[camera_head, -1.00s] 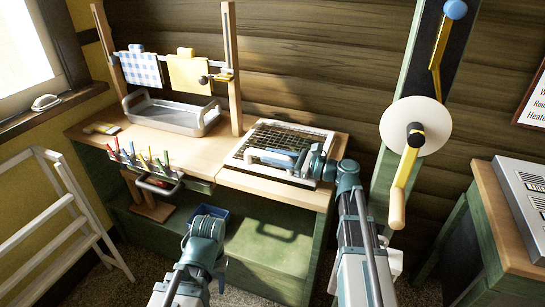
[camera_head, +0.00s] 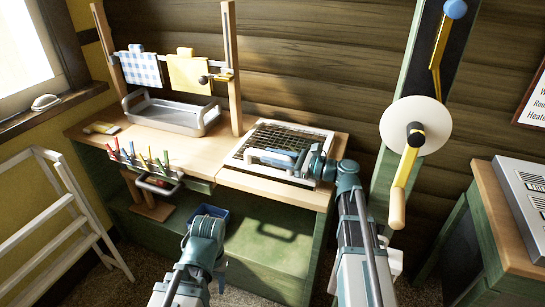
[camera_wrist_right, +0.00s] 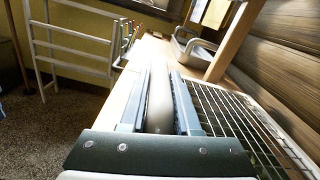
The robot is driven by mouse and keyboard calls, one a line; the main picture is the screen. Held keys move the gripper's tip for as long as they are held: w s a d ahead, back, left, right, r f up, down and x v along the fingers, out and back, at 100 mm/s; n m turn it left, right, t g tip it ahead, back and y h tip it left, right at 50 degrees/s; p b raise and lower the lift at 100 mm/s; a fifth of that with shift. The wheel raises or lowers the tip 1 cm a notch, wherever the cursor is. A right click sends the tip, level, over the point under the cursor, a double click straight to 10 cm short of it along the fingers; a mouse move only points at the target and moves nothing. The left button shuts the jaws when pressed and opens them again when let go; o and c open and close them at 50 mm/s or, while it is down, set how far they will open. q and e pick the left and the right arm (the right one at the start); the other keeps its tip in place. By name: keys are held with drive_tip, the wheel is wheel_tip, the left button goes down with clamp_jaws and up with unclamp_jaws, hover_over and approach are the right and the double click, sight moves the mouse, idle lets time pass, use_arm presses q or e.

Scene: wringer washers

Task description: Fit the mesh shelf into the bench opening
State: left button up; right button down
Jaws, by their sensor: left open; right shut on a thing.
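The mesh shelf (camera_head: 297,136), a dark wire grid with a pale frame, lies at the right part of the bench top (camera_head: 205,155). It also shows right of the fingers in the right wrist view (camera_wrist_right: 235,115). My right gripper (camera_head: 268,156) is over the shelf's front side, shut on a pale rounded bar (camera_wrist_right: 160,100), seemingly the shelf's handle. The fingers hide part of the front edge, so I cannot tell if the shelf sits flush in the opening. My left gripper (camera_head: 207,222) is open and empty, low in front of the bench.
A metal tray (camera_head: 170,115) stands at the back left under a rail with two cloths (camera_head: 188,74). Colored pegs (camera_head: 140,158) line the front edge. A post with a crank wheel (camera_head: 422,125) rises at right. A white rack (camera_head: 65,215) stands left.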

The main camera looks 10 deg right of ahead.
sight(273, 169)
use_arm(q)
drive_tip(key=shift+f+b, duration=1.55)
drive_tip(key=shift+f, duration=0.05)
use_arm(e)
drive_tip(key=shift+f, duration=1.6)
use_arm(q)
drive_tip(key=shift+r, duration=0.1)
use_arm(e)
drive_tip(key=c, duration=0.6)
unclamp_jaws()
drive_tip(key=shift+r, duration=0.1)
drive_tip(key=shift+o, duration=0.2)
